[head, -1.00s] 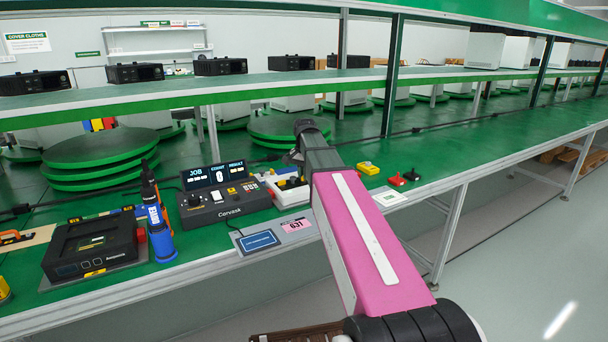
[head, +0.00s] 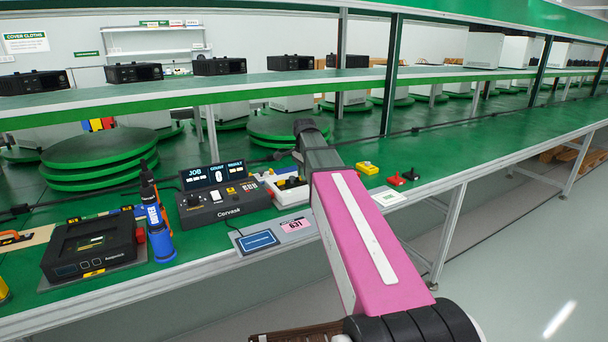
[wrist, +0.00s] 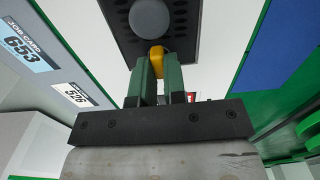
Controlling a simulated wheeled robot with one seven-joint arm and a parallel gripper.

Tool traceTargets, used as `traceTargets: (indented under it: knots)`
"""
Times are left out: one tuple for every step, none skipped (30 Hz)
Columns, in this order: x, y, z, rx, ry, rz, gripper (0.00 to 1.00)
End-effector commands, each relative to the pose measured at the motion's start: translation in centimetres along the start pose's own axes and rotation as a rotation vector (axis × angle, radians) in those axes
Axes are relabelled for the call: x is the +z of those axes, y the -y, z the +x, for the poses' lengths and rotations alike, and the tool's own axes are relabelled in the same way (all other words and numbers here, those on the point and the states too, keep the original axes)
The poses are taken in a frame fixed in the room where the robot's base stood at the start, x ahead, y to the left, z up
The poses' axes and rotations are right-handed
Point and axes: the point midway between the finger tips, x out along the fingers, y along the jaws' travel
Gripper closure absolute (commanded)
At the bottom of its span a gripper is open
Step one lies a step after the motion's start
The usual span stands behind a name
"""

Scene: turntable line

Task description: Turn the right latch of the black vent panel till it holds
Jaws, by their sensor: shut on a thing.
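The black vent panel (wrist: 188,14) shows at the top of the wrist view, on a white surface, with rows of small holes along its edge. A grey round knob (wrist: 152,18) covers part of it. A yellow latch (wrist: 157,52) sits at the panel's near edge. My gripper (wrist: 157,66) has its two green fingers shut on the yellow latch. How far the latch is turned is hard to tell. In the head view my pink arm reaches to the bench, and the gripper and the panel cannot be made out there.
A blue panel (wrist: 278,45) is at the right. On the bench stand a control console (head: 225,205), a blue bottle (head: 160,235) and a black device (head: 90,248).

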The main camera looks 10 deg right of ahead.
Motion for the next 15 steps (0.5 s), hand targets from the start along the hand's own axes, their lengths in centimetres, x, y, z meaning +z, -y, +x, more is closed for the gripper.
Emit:
traceTargets:
  knots:
    - [-0.02,0.02,-0.04,-0.001,0.000,0.002,1.00]
    - [-0.02,0.02,-0.04,-0.001,0.000,0.003,1.00]
    - [-0.02,0.02,-0.04,-0.001,0.000,0.003,1.00]
    - [-0.02,0.02,-0.04,-0.001,0.000,0.003,1.00]
    - [-0.02,0.02,-0.04,-0.001,0.000,0.003,1.00]
    - [-0.02,0.02,-0.04,-0.001,0.000,0.003,1.00]
    - [-0.02,0.03,-0.04,-0.001,0.000,0.002,1.00]
    - [-0.02,0.02,-0.04,-0.001,0.000,0.002,1.00]
    - [-0.02,0.02,-0.04,-0.001,0.000,0.002,1.00]
    - [-0.02,0.02,-0.04,-0.001,0.000,0.002,1.00]
    - [-0.02,0.02,-0.04,-0.001,0.000,0.002,0.82]
    - [-0.02,0.02,-0.03,-0.001,0.000,0.002,0.69]
    - [-0.02,0.02,-0.03,-0.001,-0.001,0.002,0.62]
    - [-0.02,0.02,-0.03,-0.001,0.000,0.002,0.62]
    - [-0.01,0.01,-0.02,-0.001,0.000,0.002,0.62]
